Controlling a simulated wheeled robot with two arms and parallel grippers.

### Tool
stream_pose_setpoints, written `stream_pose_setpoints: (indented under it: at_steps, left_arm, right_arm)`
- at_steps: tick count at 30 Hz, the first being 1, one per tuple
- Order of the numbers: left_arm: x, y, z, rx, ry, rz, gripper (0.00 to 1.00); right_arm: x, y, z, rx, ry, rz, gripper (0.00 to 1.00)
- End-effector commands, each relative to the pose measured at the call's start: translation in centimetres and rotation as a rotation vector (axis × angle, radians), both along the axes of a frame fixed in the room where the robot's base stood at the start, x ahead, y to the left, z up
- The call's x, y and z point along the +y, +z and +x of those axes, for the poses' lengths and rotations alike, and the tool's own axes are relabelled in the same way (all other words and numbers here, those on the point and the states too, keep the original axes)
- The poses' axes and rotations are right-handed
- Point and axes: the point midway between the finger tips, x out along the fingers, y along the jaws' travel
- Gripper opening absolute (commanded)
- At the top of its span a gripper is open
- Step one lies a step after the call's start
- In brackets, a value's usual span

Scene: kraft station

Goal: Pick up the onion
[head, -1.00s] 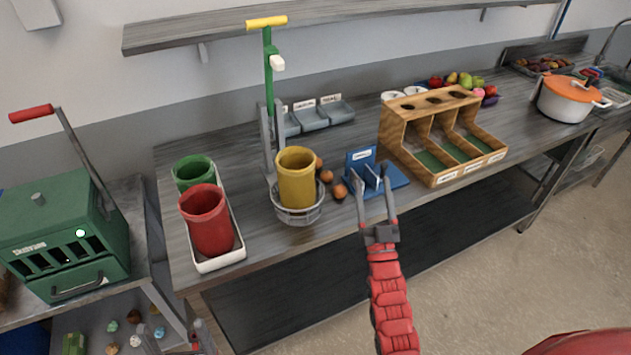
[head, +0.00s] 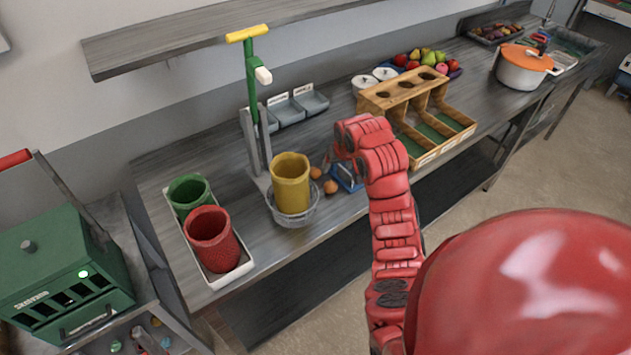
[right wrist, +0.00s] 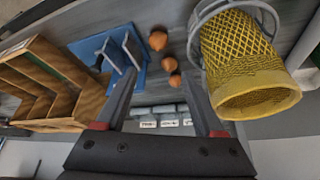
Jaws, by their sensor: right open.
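Small round brown onions lie on the counter, two of them (head: 315,172) (head: 330,187) clear in the head view, between the yellow bin and a blue stand. In the right wrist view, three brown onions (right wrist: 158,40) (right wrist: 170,63) (right wrist: 174,80) lie in a loose row. My right gripper (right wrist: 160,100) is open and empty, its fingers spread on either side of the row's line in that view. Any touch cannot be told. In the head view my right arm hides most of the gripper. My left gripper is not in view.
The yellow mesh bin (head: 290,182) in a wire ring stands beside the onions. The blue stand (head: 347,178) with upright plates is on the other side. A wooden divided rack (head: 440,105) stands further right. Red (head: 212,240) and green (head: 190,190) bins stand in a white tray.

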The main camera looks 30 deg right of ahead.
Motion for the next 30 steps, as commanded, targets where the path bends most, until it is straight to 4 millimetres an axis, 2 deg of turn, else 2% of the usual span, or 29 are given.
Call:
stream_pose_setpoints:
  at_steps: [2,5,9,16,19,21,30]
  left_arm:
    - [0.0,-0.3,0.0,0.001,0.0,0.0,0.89]
    - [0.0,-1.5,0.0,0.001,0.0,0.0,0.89]
    - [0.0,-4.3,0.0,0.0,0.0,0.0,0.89]
    - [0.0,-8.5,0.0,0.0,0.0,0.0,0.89]
    - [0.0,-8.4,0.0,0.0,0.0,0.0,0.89]
    - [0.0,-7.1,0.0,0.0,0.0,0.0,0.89]
    - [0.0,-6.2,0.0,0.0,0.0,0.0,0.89]
  right_arm:
    - [-0.2,-0.2,-0.4,0.02,-0.005,0.003,0.7]
    - [-0.3,-1.6,-0.2,0.027,-0.007,0.007,0.7]
    - [-0.6,-4.4,0.9,0.023,-0.007,0.007,0.7]
    - [-1.1,-7.9,2.4,0.021,-0.004,0.005,0.7]
    - [-1.3,-9.5,3.2,0.028,-0.003,0.006,0.7]
    - [-1.5,-9.6,3.6,0.027,-0.004,0.005,0.7]
    - [-1.7,-11.3,4.3,0.025,-0.004,0.003,0.7]
